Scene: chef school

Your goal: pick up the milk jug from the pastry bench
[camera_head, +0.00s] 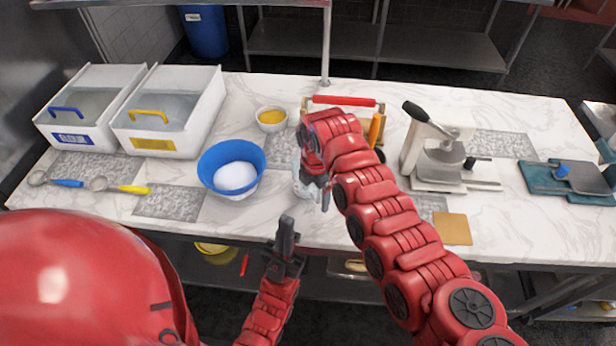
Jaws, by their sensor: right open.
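The pastry bench (375,233) is a long pale marble top. A small clear or whitish vessel (302,188), which looks like the milk jug, stands near its front middle, right of the blue bowl. It is mostly hidden by my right gripper (320,194). That gripper is open and points down right at the vessel; I cannot tell whether it touches or surrounds it. My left gripper (286,228) points up in front of the bench edge, apart from the vessel. Its fingers overlap in this view, so its opening does not show.
A blue bowl (224,158) with white contents stands close left of the vessel. Behind are a small yellow-filled bowl (271,118) and a red-handled rolling pin (343,101). A metal press (438,150) stands to the right. White bins (180,105) stand at the left.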

